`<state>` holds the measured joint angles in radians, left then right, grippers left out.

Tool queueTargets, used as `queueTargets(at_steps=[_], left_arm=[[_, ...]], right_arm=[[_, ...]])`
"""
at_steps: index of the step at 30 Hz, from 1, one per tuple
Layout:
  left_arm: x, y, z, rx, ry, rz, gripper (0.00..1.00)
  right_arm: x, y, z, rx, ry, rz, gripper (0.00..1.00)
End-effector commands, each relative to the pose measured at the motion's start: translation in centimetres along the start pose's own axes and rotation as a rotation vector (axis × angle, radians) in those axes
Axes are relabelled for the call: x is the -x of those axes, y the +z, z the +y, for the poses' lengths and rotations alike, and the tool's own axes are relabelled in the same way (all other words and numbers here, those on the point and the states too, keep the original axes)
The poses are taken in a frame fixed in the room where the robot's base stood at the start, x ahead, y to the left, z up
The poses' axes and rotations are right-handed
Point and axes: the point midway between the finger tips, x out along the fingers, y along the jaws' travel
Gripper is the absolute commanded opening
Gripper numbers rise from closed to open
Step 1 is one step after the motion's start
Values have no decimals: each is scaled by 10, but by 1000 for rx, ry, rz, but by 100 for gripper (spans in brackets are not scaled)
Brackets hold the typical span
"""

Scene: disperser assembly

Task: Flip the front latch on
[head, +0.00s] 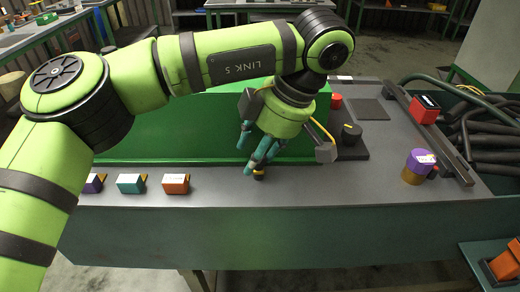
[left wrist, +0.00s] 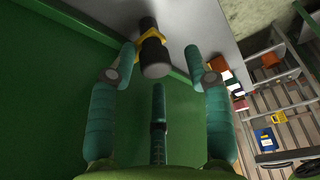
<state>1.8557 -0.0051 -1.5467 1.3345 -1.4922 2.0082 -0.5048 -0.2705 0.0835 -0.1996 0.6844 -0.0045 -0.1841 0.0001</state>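The front latch (left wrist: 153,52) shows in the left wrist view as a short black cylinder with a yellow collar, at the top centre on the grey table edge beside the green panel. In the head view only a small dark and yellow bit of it (head: 259,176) shows just below my fingertips. My left gripper (head: 254,158) points down at it with teal fingers spread. In the left wrist view its two outer fingers stand on either side of the latch's end, with the third finger below. I see nothing between them; contact with the latch cannot be told. My right gripper is not in view.
A black knob (head: 350,132) and red button (head: 336,101) lie right of the gripper. A purple-topped cylinder (head: 418,163) and red block (head: 424,108) stand further right.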

Motion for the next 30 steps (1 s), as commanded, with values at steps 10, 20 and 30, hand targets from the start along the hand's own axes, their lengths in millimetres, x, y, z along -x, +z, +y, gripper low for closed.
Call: queueTargets(at_steps=[10,20,30], left_arm=[[17,2,0,-4,2,-1,50],[88,0,-1,1,4,1,50],[118,-1,-1,-1,0,-2,50]], right_arm=[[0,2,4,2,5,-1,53],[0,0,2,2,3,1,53],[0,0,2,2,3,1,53]])
